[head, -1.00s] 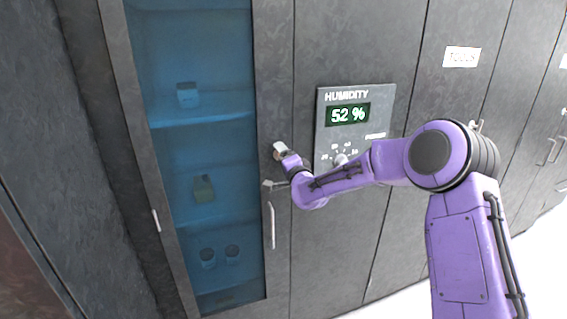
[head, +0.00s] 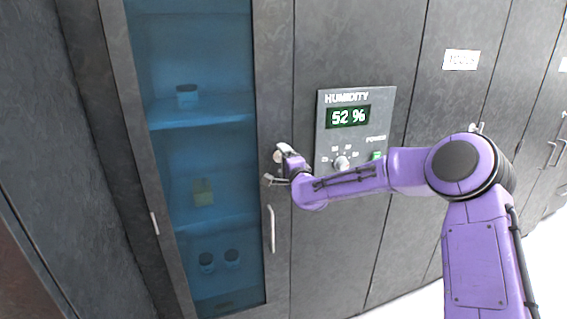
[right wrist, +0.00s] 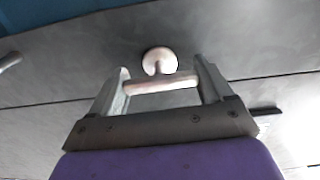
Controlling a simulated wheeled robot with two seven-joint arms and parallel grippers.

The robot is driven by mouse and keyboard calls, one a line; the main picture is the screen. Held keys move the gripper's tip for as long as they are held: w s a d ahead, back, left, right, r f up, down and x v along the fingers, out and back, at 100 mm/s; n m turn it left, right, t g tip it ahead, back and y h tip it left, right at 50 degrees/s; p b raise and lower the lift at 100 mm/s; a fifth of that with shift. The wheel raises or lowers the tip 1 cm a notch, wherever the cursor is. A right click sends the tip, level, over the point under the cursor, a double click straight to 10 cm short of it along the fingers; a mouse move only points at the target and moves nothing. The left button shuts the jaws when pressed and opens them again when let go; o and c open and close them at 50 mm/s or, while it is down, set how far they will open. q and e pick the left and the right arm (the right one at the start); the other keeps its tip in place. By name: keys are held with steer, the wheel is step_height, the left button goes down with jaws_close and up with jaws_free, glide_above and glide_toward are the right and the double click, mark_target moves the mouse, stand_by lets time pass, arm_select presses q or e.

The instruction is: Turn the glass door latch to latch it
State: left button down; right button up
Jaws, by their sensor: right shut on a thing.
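The glass door (head: 200,150) is a tall blue-tinted pane in a dark frame, and it looks closed. Its latch (head: 278,156) is a small pale piece on the right side of the frame, partly hidden by my right gripper (head: 275,166). In the right wrist view the latch (right wrist: 158,62) shows a round base on the panel and a pale lever (right wrist: 160,84). The lever lies crosswise between the fingers of my right gripper (right wrist: 160,78), which is shut on it. My left gripper is not in view.
A vertical pale door handle (head: 271,229) sits just below the latch. A humidity panel (head: 352,128) reading 52 % with a dial (head: 341,163) and a green power button (head: 377,156) is to the right. Cups and small items stand on shelves behind the glass.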

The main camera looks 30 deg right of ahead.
steer(key=o, duration=1)
steer(key=shift+c, duration=0.2)
steer(key=b+v, duration=0.2)
steer(key=v, duration=0.8)
steer(key=shift+s+a, duration=0.2)
